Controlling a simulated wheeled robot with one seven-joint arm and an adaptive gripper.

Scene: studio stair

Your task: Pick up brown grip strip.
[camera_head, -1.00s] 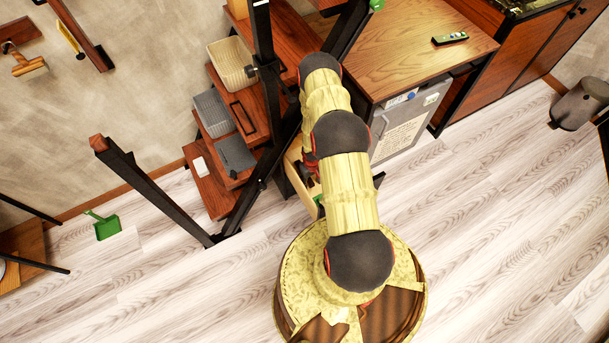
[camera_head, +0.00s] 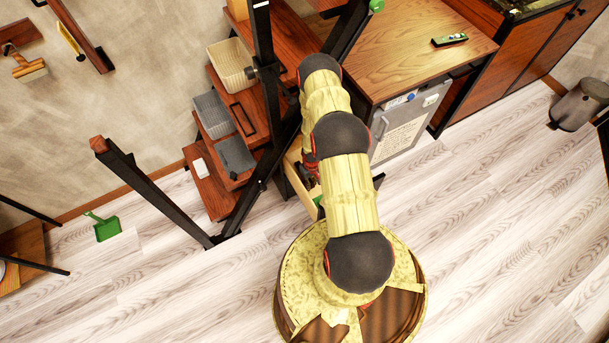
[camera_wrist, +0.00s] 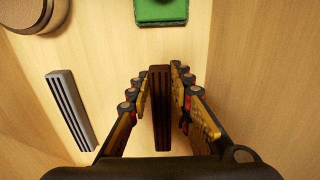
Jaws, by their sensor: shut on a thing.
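The brown grip strip (camera_wrist: 161,110) is a dark ribbed bar in the middle of the wrist view. It stretches away from me over the pale wooden drawer floor. My gripper (camera_wrist: 160,70) is shut on it, with one finger along each long side. I cannot tell whether the strip still touches the floor. In the head view my arm hides most of my gripper and the strip, and only a little red and dark hardware shows in the drawer (camera_head: 293,178).
A grey ribbed strip (camera_wrist: 71,110) lies left of my gripper. A green block (camera_wrist: 161,11) is beyond the fingertips, and a brown round thing (camera_wrist: 35,14) is at the far left. A drawer wall (camera_wrist: 265,75) rises on the right. Stair treads and a desk (camera_head: 400,50) flank my arm.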

